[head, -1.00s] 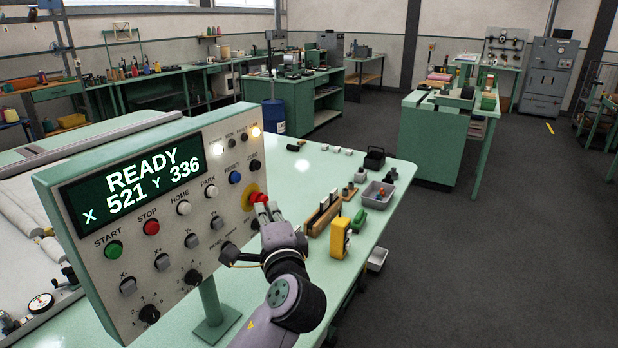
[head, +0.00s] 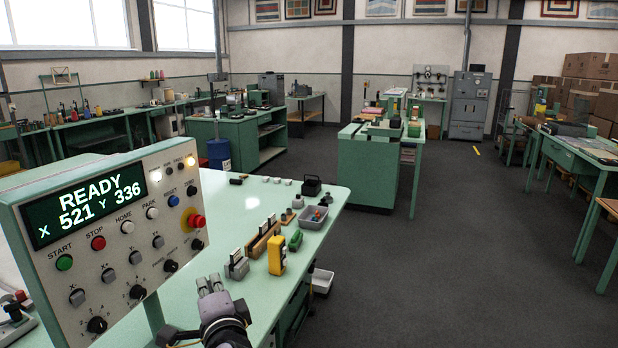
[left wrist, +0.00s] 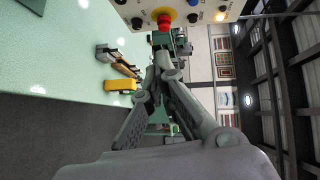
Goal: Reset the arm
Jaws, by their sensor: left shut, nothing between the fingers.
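My left gripper (head: 211,287) is at the bottom of the head view, in front of and below the control panel (head: 118,240). It is shut and empty, apart from the panel's buttons. In the left wrist view its fingers (left wrist: 163,62) come together below the red emergency button (left wrist: 164,22). The panel screen (head: 85,203) reads READY, X 521, Y 336. The red emergency button on its yellow base (head: 196,221) is at the panel's right edge. My right gripper is not in view.
The green table (head: 230,195) carries a yellow device (head: 277,255), a wooden rack (head: 263,240), a grey tray (head: 313,217) and small parts. A grey bin (head: 322,281) hangs beside the table edge. Open dark floor (head: 430,260) lies to the right, with workbenches beyond.

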